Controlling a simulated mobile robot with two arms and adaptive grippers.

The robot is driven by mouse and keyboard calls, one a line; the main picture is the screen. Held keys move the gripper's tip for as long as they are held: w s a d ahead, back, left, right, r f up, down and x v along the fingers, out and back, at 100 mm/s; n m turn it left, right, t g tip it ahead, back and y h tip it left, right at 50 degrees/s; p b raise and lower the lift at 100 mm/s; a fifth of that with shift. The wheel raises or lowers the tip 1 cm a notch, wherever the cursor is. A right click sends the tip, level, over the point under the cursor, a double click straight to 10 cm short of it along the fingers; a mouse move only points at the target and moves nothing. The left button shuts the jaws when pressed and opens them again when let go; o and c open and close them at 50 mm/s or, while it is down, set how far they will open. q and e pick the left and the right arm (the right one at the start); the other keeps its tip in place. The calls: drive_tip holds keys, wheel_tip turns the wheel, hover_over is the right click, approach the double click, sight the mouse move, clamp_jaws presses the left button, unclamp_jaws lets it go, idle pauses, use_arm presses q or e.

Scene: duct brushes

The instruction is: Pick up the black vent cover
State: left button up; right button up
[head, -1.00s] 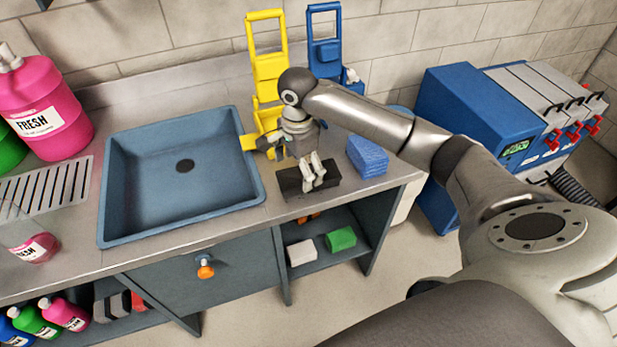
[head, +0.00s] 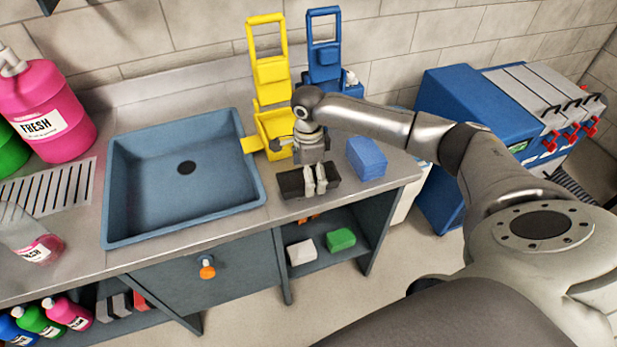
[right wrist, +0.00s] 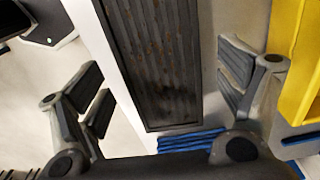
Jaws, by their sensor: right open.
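The black vent cover (head: 292,184) lies on the metal counter near its front edge, right of the sink. In the right wrist view it is a long, dark, ribbed and dusty slab (right wrist: 155,60). My right gripper (head: 315,187) is over the cover, its fingers hiding part of the middle in the head view. In the right wrist view its open fingers (right wrist: 165,95) stand on either side of the cover, with gaps visible on both sides. I cannot tell the exact height of the fingertips. My left gripper is not in view.
A blue sink (head: 118,190) is to the left. Yellow (head: 268,75) and blue (head: 324,50) upright holders stand behind. A blue block (head: 367,158) lies right of the cover. A shelf (head: 325,258) below holds white and green blocks.

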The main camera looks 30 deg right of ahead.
drive_tip(key=shift+f, duration=0.85)
drive_tip(key=shift+c, duration=0.5)
drive_tip(key=c, duration=1.2)
drive_tip(key=shift+w+r, duration=0.1)
drive_tip(key=shift+r, duration=0.1)
